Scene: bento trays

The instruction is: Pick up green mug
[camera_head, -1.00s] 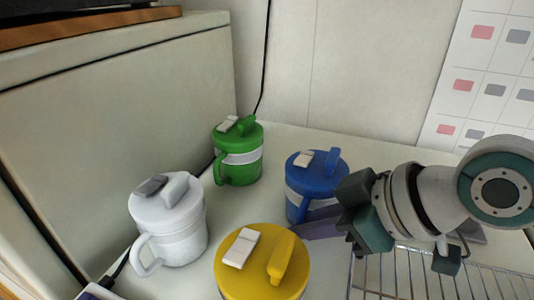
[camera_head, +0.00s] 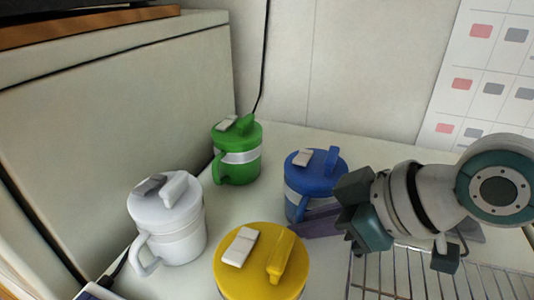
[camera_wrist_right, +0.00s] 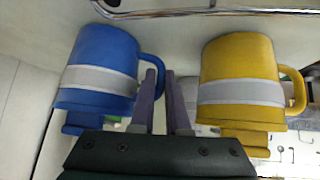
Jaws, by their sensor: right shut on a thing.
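The green mug (camera_head: 238,160) with a white band and a lid stands upright at the back of the counter, away from my gripper. My right gripper (camera_head: 303,229) is low beside the blue mug (camera_head: 313,182). In the right wrist view its two purple fingers (camera_wrist_right: 162,76) are shut on the handle of the blue mug (camera_wrist_right: 100,75). My left gripper is not in view.
A white mug (camera_head: 167,220) stands at the left near a tall pale box-like cabinet (camera_head: 110,110). A wire rack (camera_head: 430,275) lies under my right arm. A black cable (camera_head: 265,60) hangs at the back wall. Bare counter (camera_head: 225,210) shows between the mugs.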

